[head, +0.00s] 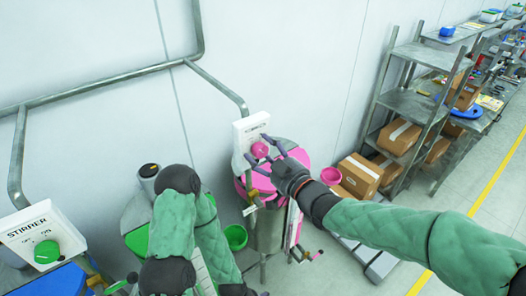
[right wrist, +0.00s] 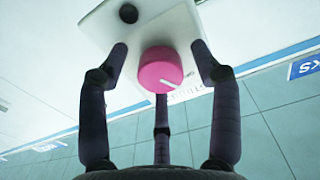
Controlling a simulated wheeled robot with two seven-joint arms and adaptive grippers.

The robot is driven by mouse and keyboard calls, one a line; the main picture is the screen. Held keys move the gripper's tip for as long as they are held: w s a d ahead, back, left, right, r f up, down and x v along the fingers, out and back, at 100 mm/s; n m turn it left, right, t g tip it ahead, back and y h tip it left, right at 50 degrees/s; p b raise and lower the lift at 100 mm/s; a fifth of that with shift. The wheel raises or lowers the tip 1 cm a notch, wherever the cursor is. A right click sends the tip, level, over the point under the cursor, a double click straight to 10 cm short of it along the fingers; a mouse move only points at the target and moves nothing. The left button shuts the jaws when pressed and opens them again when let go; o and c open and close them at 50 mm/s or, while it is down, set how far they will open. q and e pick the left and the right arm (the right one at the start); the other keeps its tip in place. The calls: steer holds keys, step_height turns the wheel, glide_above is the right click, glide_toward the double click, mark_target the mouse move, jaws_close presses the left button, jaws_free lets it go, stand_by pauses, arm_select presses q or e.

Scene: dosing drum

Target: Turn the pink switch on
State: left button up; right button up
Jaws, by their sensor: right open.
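The pink switch (head: 260,149) is a round knob on a white box labelled STIRRER (head: 251,128), fixed to a pipe by the wall. In the right wrist view the pink knob (right wrist: 161,69) has a white pointer mark pointing to the lower right of the picture. My right gripper (head: 258,147) is open at the knob. In the right wrist view its fingers (right wrist: 160,62) stand around the knob, with gaps on both sides. The ON and OFF lettering there is too hidden to read. My left arm is folded in the lower left; its gripper does not show.
A second white STIRRER box (head: 36,232) with a green knob (head: 47,252) is at the far left. A pink-lidded drum (head: 296,160) stands below the pink switch. A green bucket (head: 236,237) is nearby. Shelves (head: 408,102) and cardboard boxes (head: 361,172) stand at the right.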

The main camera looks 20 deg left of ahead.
steer(key=shift+a, duration=0.1)
steer(key=shift+c, duration=0.3)
steer(key=c, duration=1.1)
steer(key=shift+m+b, duration=0.3)
steer(key=shift+m, duration=0.8)
steer(key=m, duration=0.2)
steer(key=shift+m, duration=0.3)
steer(key=m, duration=0.3)
steer(key=shift+m, duration=0.3)
steer(key=shift+m+p, duration=0.5)
steer(key=shift+m, duration=1.2)
